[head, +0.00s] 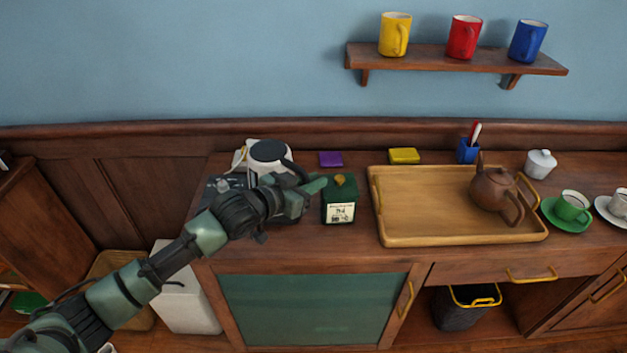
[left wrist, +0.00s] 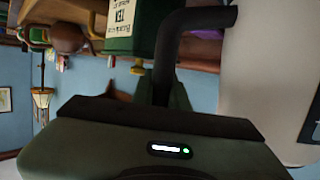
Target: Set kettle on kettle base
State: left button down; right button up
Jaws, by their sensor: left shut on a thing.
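The white kettle (head: 262,152) with a dark lid is at the left end of the wooden counter in the head view. Its black handle is on the right side. My left gripper (head: 304,187) is shut on this handle, and my arm hides part of the kettle's lower side. In the left wrist view the black handle (left wrist: 190,22) passes between the fingers, beside the white body (left wrist: 265,60). A dark, flat piece (head: 226,184) shows left of my wrist, perhaps the kettle base; it is mostly hidden. I cannot tell whether the kettle touches it. My right gripper is not in view.
A green tea box (head: 341,203) stands just right of my left gripper. A wooden tray (head: 420,210) with a brown teapot (head: 492,190) lies farther right. Purple (head: 330,158) and yellow (head: 404,156) boxes are at the back. A mug shelf (head: 450,60) hangs above.

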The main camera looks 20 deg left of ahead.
pick_arm(q)
jog(key=c, duration=1.7)
grip_release()
jog(key=p+v, duration=0.2)
jog(key=v, duration=0.1)
jog(key=p+v, duration=0.5)
jog(key=v, duration=0.3)
jog(key=shift+s+f, duration=0.1)
